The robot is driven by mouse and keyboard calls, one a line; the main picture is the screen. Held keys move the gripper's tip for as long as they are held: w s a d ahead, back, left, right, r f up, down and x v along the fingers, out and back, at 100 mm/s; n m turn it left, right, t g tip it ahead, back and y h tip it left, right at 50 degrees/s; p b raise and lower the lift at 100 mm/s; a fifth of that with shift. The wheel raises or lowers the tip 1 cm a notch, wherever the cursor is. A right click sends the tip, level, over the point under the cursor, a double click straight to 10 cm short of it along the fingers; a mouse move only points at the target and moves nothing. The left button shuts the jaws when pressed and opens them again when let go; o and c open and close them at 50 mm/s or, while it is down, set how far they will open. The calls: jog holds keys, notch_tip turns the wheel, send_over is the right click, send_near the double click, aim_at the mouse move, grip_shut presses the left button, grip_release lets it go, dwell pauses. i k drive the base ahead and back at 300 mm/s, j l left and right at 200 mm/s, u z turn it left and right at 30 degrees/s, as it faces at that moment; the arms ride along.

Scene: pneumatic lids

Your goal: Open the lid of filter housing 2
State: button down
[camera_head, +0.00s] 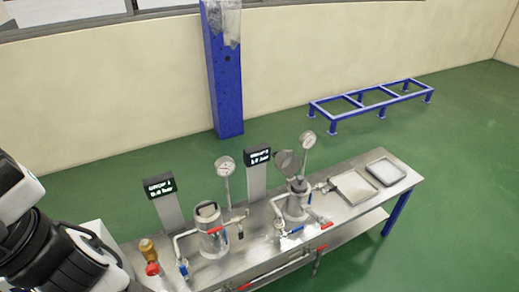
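Two metal filter housings stand on a steel bench. The right housing (297,206) is beside the right display (258,156); its label is too small to read surely, so I take it as filter housing 2. A grey round disc (287,162), apparently its lid, stands tilted up above the housing. The left housing (211,238) has a flat top with a dark handle and looks closed; the left display (160,185) is behind it. My arm shows at the lower left, but my gripper is out of view.
Round gauges (225,166) rise beside the housings. Pipes and red and blue valve handles (319,218) crowd the front. Two trays (386,172) lie at the bench's right end. A brass fitting (148,250) stands at the left end. A blue column (224,80) is behind.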

aim_at(285, 161)
jog(key=i+l+u, duration=0.2)
jog(key=l+u, duration=0.15)
jog(key=i+l+u, duration=0.15)
jog(key=l+u, duration=0.2)
jog(key=i+l+u, duration=0.15)
jog(key=l, duration=0.35)
jog(key=l+u, duration=0.1)
jog(key=l, duration=0.45)
jog(key=i+l, duration=0.1)
jog(key=l, duration=0.45)
jog(key=i+l, duration=0.15)
jog(key=l, duration=0.35)
jog(key=i+l+u, duration=0.1)
jog(key=l, duration=0.45)
jog(key=i+l, duration=0.1)
jog(key=l, duration=0.4)
jog(key=i+l, duration=0.1)
jog(key=l, duration=0.45)
jog(key=j, duration=0.6)
